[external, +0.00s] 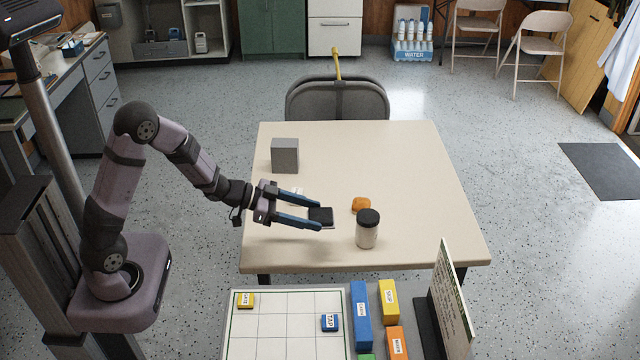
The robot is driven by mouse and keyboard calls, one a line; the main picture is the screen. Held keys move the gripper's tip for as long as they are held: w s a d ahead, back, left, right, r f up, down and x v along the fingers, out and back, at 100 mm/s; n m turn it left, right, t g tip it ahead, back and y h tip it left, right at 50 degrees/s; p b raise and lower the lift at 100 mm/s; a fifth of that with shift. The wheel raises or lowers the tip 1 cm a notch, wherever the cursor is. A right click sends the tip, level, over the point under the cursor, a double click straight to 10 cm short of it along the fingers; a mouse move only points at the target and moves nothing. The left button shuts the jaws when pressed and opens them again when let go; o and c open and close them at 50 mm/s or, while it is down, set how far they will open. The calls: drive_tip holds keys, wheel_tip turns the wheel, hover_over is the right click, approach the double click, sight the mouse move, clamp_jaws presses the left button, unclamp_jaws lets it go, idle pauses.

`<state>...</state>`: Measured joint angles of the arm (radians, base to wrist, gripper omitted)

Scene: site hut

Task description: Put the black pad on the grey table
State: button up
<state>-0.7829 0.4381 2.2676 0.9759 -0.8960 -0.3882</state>
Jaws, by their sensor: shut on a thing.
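My gripper (319,215) reaches in from the left with its two blue fingers over the table. It is shut on the black pad (321,215), a small dark square block between the fingertips. I cannot tell for sure whether the pad's underside touches the table or is a little above it. The table (420,200) is a pale, beige-grey top with rounded corners, in the middle of the external view.
On the table are a grey box (285,156), a small white item (297,191) partly behind my gripper, an orange lump (361,204) and a black-lidded jar (367,234) right of the pad. The table's right side is clear. A board with blocks (288,330) stands in front.

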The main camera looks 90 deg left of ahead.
sight(271, 315)
drive_tip(key=s+d+f+m+h+p, duration=0.1)
drive_tip(key=s+d, duration=0.1)
drive_tip(key=d, duration=0.2)
drive_tip(key=s+d+f+m+h+p, duration=0.1)
drive_tip(key=s+d+h+p, duration=0.1)
drive_tip(key=d, duration=0.3)
drive_tip(key=s+d+f+m+g+h+p, duration=0.1)
drive_tip(key=s+d+f+p, duration=0.1)
drive_tip(key=d, duration=0.2)
drive_tip(key=shift+d+m, duration=0.3)
drive_tip(key=shift+d, duration=0.1)
drive_tip(key=d+h, duration=0.1)
drive_tip(key=s+d+m, duration=0.1)
drive_tip(key=d, duration=0.1)
drive_tip(key=s+d+m+h, duration=0.1)
drive_tip(key=shift+s+d+r+g+h, duration=0.2)
drive_tip(key=shift+g+h, duration=0.1)
drive_tip(key=shift+g, duration=0.1)
drive_tip(key=s+d+r+m+g+h, duration=0.2)
drive_tip(key=d+r+m+h, duration=0.1)
drive_tip(key=d, duration=0.1)
drive_tip(key=shift+w+d+f+b, duration=0.15)
drive_tip(key=shift+f+b, duration=0.15)
drive_tip(key=shift+f, duration=2.25)
drive_tip(key=shift+w+a+f+b, duration=0.1)
drive_tip(key=shift+f+b, duration=0.15)
drive_tip(key=shift+f, duration=2.25)
drive_tip(key=shift+f, duration=0.15)
drive_tip(key=o, duration=1.1)
